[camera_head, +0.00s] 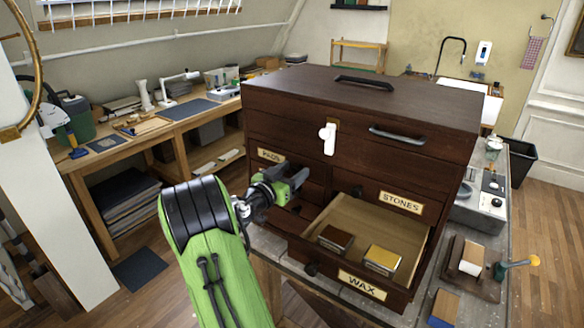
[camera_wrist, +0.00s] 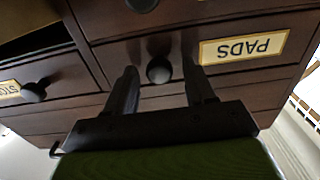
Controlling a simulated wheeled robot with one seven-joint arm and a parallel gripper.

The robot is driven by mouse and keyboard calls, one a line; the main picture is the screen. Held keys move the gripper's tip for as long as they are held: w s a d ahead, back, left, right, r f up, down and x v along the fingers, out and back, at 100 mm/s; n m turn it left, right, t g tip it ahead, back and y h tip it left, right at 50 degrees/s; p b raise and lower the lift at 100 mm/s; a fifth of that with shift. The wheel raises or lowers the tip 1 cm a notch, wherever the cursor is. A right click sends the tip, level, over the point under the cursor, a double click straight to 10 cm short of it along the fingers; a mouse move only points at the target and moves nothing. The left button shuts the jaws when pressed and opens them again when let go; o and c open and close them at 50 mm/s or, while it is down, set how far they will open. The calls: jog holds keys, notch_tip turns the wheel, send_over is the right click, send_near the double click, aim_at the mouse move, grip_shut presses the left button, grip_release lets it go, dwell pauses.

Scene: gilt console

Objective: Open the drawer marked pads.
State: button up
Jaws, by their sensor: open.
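The pads drawer, with its PADS label (camera_head: 271,156), is at the left of the dark wooden chest and looks shut. In the wrist view, which is upside down, its label (camera_wrist: 243,47) sits beside a dark round knob (camera_wrist: 159,70). My gripper (camera_head: 292,178) is open in front of this drawer. In the wrist view, its two fingers (camera_wrist: 160,80) show on either side of the knob, with gaps between; I cannot tell how deep they reach. In the head view my gripper hides the knob.
The drawer marked WAX (camera_head: 362,284) is pulled out at the lower right, holding a brown block (camera_head: 334,239) and a yellow block (camera_head: 382,260). The STONES drawer (camera_head: 401,201) above it is shut. A white handle-like piece (camera_head: 328,138) is on the upper front. A workbench stands at left.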

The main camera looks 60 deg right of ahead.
grip_shut()
dwell(0.3)
jog(key=shift+f+b, duration=0.1)
jog(key=shift+b, duration=0.2)
